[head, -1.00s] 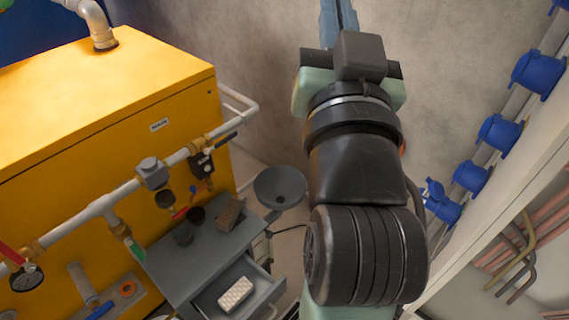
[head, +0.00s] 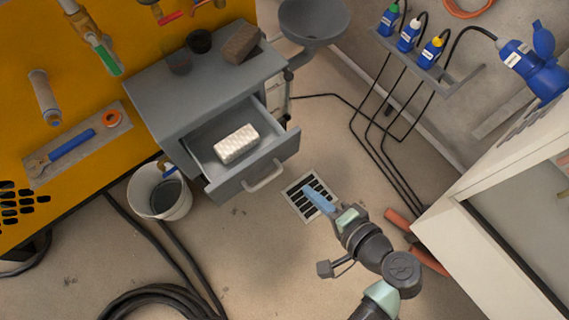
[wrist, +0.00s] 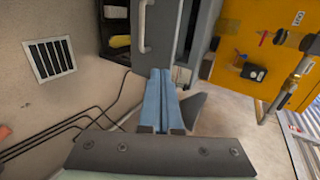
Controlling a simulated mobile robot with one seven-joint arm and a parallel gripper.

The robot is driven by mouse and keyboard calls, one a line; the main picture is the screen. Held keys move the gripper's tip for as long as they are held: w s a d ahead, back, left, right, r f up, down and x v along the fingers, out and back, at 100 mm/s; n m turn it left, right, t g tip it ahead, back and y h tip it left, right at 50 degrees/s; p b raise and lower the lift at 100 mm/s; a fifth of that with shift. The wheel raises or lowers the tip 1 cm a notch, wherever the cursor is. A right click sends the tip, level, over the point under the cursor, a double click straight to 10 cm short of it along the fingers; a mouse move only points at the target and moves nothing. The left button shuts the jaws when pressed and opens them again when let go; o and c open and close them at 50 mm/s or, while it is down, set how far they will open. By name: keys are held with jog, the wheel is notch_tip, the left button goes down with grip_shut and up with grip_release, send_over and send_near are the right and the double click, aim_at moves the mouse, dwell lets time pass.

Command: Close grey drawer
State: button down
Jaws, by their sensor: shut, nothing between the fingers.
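The grey drawer (head: 228,178) is pulled open from the grey cabinet (head: 165,98) in the head view. A white textured block (head: 237,144) lies inside it. The drawer's light handle (head: 264,177) is on its front face; in the wrist view the handle (wrist: 144,27) is at the top, near the middle. My gripper (head: 317,197) is shut and empty, in front of the drawer and apart from it in the head view, over the floor near the drain grate. In the wrist view its blue fingers (wrist: 160,75) are together and point toward the drawer front.
A white bucket (head: 160,190) stands left of the drawer. A floor grate (head: 309,194) lies in front of it. A grey funnel (head: 314,22) stands behind the cabinet. Black hoses run over the floor. A white cabinet (head: 450,190) stands at right.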

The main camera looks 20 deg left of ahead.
aim_at(269, 153)
jog(key=b+x, duration=0.1)
jog(key=x, duration=0.3)
jog(key=b+x, duration=0.2)
jog(key=x, duration=0.2)
jog(key=r+b+x, duration=0.1)
jog(key=x, duration=0.3)
jog(key=shift+w+a+f, duration=0.1)
jog(key=shift+w+a, duration=0.1)
jog(key=shift+a, duration=0.2)
jog(key=shift+w+a+b, duration=0.3)
jog(key=shift+w+a, duration=0.15)
jog(key=shift+a, duration=0.05)
jog(key=shift+w+a, duration=0.3)
jog(key=shift+a, duration=0.15)
jog(key=w+a, duration=0.5)
jog(key=a, duration=0.2)
jog(key=w+a, duration=0.3)
jog(key=a, duration=0.1)
jog(key=shift+w, duration=0.3)
jog(key=shift+w+a+r, duration=0.1)
jog(key=shift+a+r, duration=0.05)
jog(key=shift+r, duration=0.1)
jog(key=shift+a, duration=0.1)
jog(key=shift+r, duration=0.1)
